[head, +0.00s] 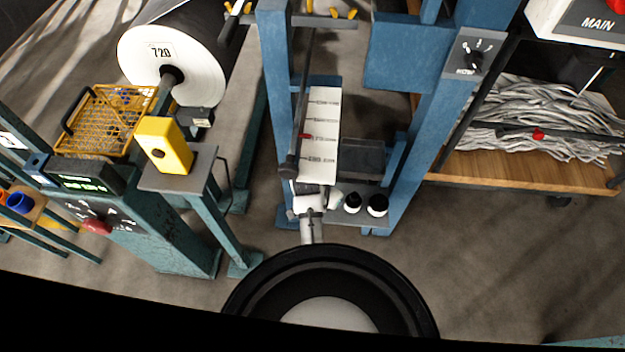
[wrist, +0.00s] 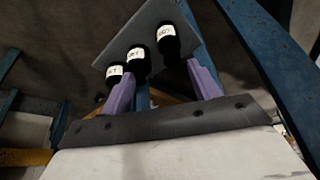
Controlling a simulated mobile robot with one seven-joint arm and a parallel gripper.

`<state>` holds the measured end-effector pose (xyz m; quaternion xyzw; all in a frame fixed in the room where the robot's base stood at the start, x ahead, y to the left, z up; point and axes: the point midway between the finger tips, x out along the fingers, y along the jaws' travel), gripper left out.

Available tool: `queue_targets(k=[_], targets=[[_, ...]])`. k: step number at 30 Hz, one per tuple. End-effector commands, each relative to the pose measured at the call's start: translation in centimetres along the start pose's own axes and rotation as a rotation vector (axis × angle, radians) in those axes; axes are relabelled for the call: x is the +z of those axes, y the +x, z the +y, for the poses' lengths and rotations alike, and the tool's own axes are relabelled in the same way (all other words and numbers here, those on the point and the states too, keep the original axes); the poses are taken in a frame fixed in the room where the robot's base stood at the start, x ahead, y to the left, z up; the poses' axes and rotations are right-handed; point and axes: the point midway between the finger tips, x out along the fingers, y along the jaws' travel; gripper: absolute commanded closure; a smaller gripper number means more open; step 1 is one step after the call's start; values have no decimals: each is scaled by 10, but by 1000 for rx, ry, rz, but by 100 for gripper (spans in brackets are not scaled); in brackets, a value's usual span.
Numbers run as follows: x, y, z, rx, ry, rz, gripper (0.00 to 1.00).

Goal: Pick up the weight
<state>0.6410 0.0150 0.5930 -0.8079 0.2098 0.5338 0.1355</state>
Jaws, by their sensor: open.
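Three black weights with pale labels stand on a small grey shelf (wrist: 150,32) in the wrist view: a left one (wrist: 114,76), a middle one (wrist: 137,62) and a right one (wrist: 168,42). The label writing is too small to read. My gripper (wrist: 160,74), with two purple fingers, is open and empty. Its fingers point toward the shelf, with the middle and right weights showing in the gap between them. The left finger partly covers the left weight. In the head view, two weights (head: 353,202) (head: 377,205) show beside my pale wrist; the third is unclear there.
A blue frame (head: 408,150) surrounds the shelf, with a white scale board (head: 320,135) behind it. At left are a teal stand with a yellow block (head: 165,146), a yellow basket (head: 105,118) and a large roll (head: 150,70). A wooden shelf (head: 530,172) holds grey strips at right.

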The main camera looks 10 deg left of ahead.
Motion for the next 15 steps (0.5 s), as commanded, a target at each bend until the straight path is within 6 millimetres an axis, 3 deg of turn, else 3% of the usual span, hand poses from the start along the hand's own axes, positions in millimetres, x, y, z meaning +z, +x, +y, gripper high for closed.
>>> queue_targets(k=[5,15], targets=[[4,-7,-6,-14,-31,-15,39],[4,46,-8,-17,-30,-15,39]])
